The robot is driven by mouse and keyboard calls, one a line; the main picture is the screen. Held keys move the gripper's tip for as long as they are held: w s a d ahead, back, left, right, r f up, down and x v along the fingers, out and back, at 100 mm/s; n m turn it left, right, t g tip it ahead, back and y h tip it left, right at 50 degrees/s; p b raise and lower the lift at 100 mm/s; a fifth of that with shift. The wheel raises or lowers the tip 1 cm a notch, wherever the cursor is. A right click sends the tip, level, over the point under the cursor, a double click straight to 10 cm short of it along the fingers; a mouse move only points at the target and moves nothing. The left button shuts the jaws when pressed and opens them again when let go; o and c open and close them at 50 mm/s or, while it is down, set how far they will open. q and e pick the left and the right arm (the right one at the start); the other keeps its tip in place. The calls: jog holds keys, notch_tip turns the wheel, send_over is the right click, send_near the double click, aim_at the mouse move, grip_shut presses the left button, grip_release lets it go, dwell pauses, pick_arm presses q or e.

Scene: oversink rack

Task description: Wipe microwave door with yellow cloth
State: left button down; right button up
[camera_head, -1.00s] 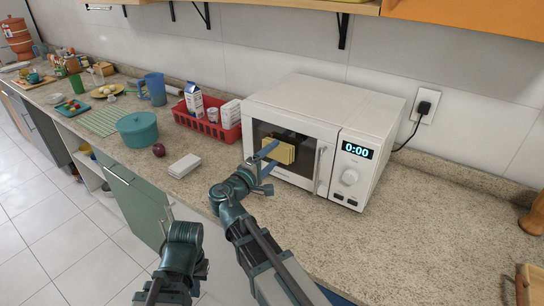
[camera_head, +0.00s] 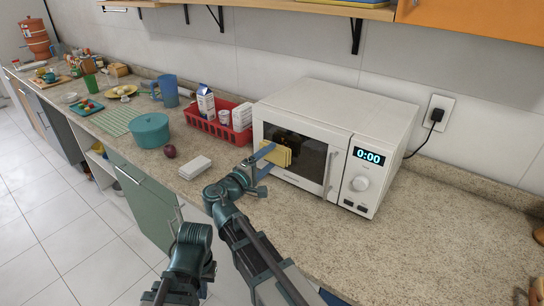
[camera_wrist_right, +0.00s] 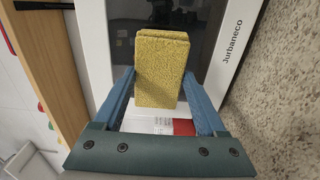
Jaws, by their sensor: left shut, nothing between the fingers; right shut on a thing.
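The white microwave (camera_head: 330,109) stands on the counter with its dark-windowed door (camera_head: 307,155) shut. The yellow cloth (camera_head: 283,157) is a thick folded block in front of the lower left part of the door. My right gripper (camera_head: 268,160) is shut on it; in the right wrist view the blue fingers hold the yellow cloth (camera_wrist_right: 162,75) from both sides, over the dark door glass (camera_wrist_right: 205,25). I cannot tell whether the cloth touches the glass. My left arm shows low in the head view, but its fingers are not visible.
A red basket (camera_head: 212,127) with cartons stands left of the microwave. A white block (camera_head: 195,167), a dark red fruit (camera_head: 170,151) and a teal pot (camera_head: 149,131) are further left. The door handle (camera_head: 328,172) sticks out. The counter (camera_head: 440,230) at right is mostly bare.

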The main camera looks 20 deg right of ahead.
jog(key=v, duration=0.4)
pick_arm(q)
jog(key=shift+w+d, duration=0.25)
jog(key=shift+w, duration=0.1)
pick_arm(e)
jog(key=shift+s+a, duration=0.25)
pick_arm(q)
jog(key=shift+w, duration=0.2)
pick_arm(e)
jog(key=shift+s, duration=0.15)
jog(key=v, duration=0.3)
jog(key=shift+s+d, duration=0.2)
jog(key=shift+s, duration=0.1)
jog(key=shift+x, duration=2.7)
pick_arm(q)
jog(key=shift+s, duration=0.15)
pick_arm(e)
jog(key=shift+w+a, duration=0.1)
jog(key=shift+w, duration=0.25)
